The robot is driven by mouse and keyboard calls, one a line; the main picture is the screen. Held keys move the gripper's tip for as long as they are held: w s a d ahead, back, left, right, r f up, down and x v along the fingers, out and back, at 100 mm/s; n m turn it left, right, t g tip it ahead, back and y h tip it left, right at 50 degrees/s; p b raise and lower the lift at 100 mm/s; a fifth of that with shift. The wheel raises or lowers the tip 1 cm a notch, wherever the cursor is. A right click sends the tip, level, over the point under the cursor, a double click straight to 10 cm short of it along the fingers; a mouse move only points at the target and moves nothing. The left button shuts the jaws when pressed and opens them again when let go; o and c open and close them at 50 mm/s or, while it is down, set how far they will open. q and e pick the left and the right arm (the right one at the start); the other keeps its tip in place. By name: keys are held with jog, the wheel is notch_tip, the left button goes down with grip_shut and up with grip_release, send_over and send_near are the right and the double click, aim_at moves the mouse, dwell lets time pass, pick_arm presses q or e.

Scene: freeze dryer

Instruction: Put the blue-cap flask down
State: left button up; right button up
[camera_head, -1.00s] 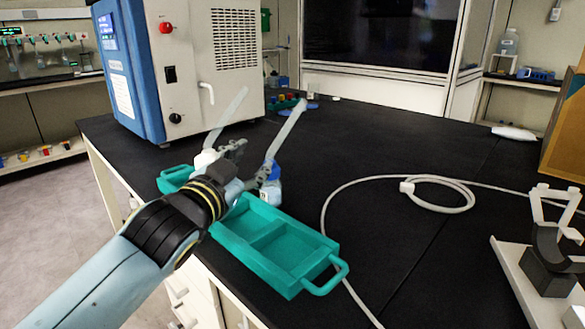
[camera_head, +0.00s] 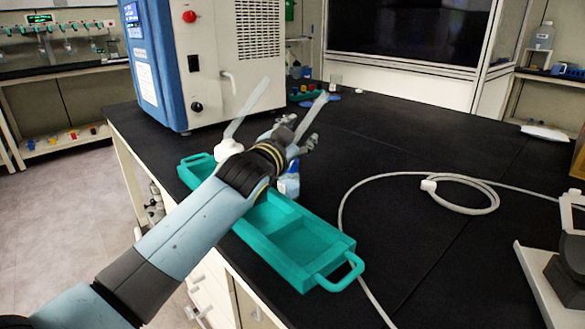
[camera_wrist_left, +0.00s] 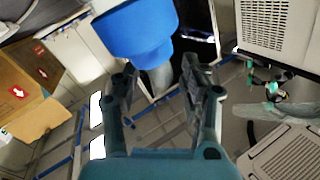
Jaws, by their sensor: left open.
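The blue-cap flask (camera_head: 289,182) stands at the far long side of the teal tray (camera_head: 335,247). My arm partly hides it, and I cannot tell whether its base is inside a compartment. A pale translucent tube rises from it. Its blue cap (camera_wrist_left: 138,33) is large and close in the left wrist view. My left gripper (camera_head: 307,142) is open, above and beside the flask in the head view; its spread fingers (camera_wrist_left: 160,72) show nothing clasped between them. A white-cap flask (camera_head: 229,148) with another tube is at the tray's far-left part. My right gripper is not in view.
The blue-and-white freeze dryer (camera_head: 205,65) stands behind the tray. A white cable (camera_head: 465,205) lies coiled on the black bench (camera_head: 400,145). A white-based stand (camera_head: 540,275) is at the right edge. The bench middle is mostly clear.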

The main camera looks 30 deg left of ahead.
pick_arm(q)
grip_shut()
jog(key=shift+r, duration=0.2)
dwell(0.6)
